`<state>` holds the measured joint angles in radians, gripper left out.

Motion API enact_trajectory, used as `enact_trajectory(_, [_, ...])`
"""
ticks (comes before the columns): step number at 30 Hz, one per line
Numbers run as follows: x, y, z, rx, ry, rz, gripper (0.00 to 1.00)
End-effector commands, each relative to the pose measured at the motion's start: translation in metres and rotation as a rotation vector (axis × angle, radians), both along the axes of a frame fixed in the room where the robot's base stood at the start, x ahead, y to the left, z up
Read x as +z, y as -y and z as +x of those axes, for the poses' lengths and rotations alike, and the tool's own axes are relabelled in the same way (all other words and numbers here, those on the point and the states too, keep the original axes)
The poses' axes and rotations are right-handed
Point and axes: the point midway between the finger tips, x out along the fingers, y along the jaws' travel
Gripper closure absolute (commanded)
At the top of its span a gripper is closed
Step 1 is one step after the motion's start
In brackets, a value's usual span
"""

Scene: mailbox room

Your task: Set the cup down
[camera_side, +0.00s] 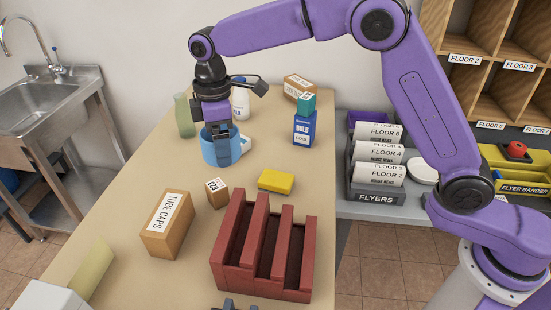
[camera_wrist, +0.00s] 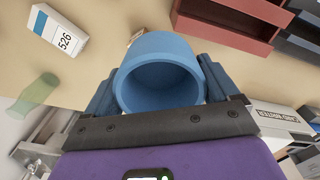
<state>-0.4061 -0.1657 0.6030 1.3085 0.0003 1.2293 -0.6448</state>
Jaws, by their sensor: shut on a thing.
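The blue cup (camera_side: 209,153) is upright at the far part of the tan table (camera_side: 170,185). My gripper (camera_side: 223,156) points down and is shut on the cup. In the wrist view the cup (camera_wrist: 160,82) sits between the two fingers, its round opening facing the camera and its inside looking empty. I cannot tell whether its base touches the table or hangs just above it.
Close around the cup stand a green bottle (camera_side: 184,116), a white bottle (camera_side: 240,100) and a white-and-blue box (camera_wrist: 58,32).

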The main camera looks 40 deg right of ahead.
Motion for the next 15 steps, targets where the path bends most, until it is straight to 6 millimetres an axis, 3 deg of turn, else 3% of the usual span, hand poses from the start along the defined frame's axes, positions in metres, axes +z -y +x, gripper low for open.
enact_trajectory(1, [0.001, 0.027, 0.004, -0.046, 0.0, 0.0, 0.41])
enact_trajectory(9, [-0.002, 0.149, 0.0, -0.26, 0.001, 0.002, 0.41])
enact_trajectory(15, [-0.007, 0.207, -0.015, -0.368, 0.002, 0.001, 0.41])
